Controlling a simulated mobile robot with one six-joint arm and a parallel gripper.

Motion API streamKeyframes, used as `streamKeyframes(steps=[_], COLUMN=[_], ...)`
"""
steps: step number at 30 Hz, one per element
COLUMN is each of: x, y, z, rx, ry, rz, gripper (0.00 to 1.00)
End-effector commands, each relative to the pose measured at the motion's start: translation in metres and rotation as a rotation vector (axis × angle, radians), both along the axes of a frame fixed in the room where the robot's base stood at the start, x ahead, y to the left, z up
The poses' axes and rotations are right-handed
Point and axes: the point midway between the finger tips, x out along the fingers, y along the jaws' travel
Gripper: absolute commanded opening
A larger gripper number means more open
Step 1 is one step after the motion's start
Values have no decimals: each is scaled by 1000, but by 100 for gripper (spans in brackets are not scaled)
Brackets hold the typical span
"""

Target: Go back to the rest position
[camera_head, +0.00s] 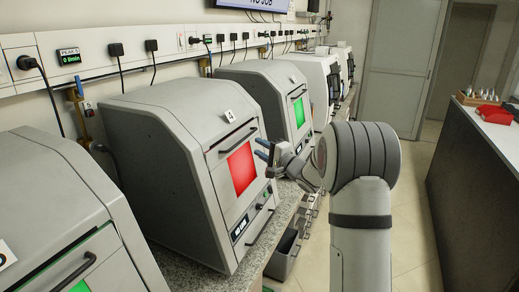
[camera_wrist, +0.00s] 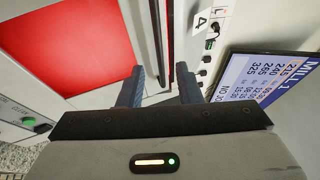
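My gripper (camera_head: 263,149) is in front of the grey machine marked 4 (camera_head: 165,150), close to its door and red window (camera_head: 242,168). In the wrist view, the two dark blue fingers (camera_wrist: 160,88) stand apart, with nothing seen gripped between them. The red window also fills the upper left of the wrist view (camera_wrist: 60,50). The door looks closed in the head view, with a dark handle (camera_head: 238,138) across its upper part. Whether a finger touches the door or handle cannot be told. My arm reaches in from the lower right.
A machine with a green window (camera_head: 298,112) stands behind, and another grey machine (camera_head: 60,215) is at the near left. A grey bin (camera_head: 284,257) sits below the stone counter. A dark-sided bench (camera_head: 470,180) is at right. The aisle floor (camera_head: 415,200) is clear.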

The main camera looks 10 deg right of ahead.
Motion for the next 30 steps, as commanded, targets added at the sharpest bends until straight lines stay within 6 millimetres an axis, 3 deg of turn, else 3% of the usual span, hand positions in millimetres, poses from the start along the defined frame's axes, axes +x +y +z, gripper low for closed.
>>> streamKeyframes(steps=[7,11,14,17,22,26,30], x=[-3,-19,-46,-82,-164,-240,-327], y=[-2,-11,-21,-31,-38,-33,-19], z=[9,26,34,34,21,0,-26], rx=[-68,-285,-502,-719,-1059,-1277,-1452], ry=[-9,-7,38,118,300,443,555], rz=[-55,-204,-319,-385,-361,-217,44], gripper=[31,31,31,31,31,31,31])
